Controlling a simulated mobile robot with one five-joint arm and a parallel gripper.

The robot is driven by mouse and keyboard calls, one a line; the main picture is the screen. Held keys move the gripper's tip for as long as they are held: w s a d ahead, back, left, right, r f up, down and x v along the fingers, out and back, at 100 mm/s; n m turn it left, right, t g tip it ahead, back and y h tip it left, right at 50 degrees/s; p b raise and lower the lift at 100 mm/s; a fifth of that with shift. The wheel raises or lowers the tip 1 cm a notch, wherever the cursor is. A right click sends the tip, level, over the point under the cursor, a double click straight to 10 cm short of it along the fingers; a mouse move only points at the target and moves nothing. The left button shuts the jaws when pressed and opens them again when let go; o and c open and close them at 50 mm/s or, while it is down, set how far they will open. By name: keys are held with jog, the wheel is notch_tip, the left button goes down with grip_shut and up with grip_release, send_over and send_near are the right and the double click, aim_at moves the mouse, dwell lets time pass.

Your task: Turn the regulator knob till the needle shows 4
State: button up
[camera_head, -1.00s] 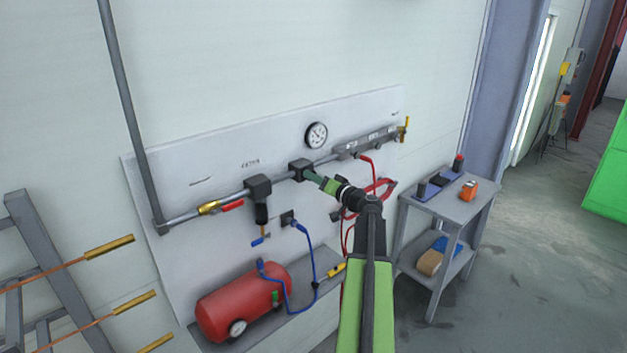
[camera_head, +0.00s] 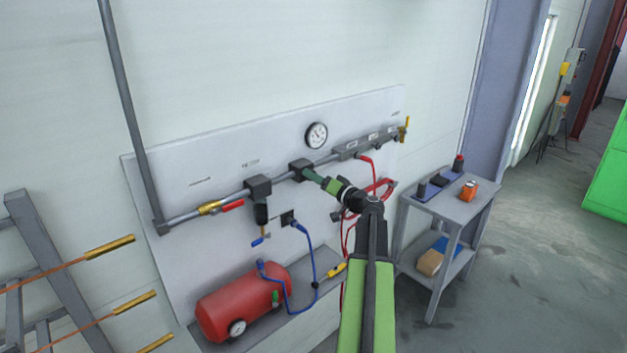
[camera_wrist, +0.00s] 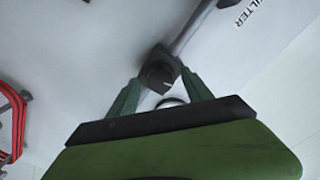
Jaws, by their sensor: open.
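The regulator block (camera_head: 301,170) sits on the grey pipe of the wall panel. In the wrist view its dark knob (camera_wrist: 158,76) with a pale mark lies between the two green fingers of my gripper (camera_wrist: 157,88). The fingers are apart, one on each side of the knob; I cannot tell whether they touch it. In the head view my gripper (camera_head: 311,176) reaches the regulator from the lower right and hides the knob. The round white gauge (camera_head: 316,135) is above the pipe; its needle is too small to read.
A filter block (camera_head: 258,187) and a red-handled valve (camera_head: 222,207) are left of the regulator. A manifold (camera_head: 364,144) with a red hose (camera_head: 373,189) is to the right. A red tank (camera_head: 243,303) stands below, and a grey cart (camera_head: 449,213) at right.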

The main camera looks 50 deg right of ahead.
jog(key=s+a, duration=0.1)
jog(key=s, duration=1.6)
jog(key=shift+w+a, duration=0.1)
dwell(1.9)
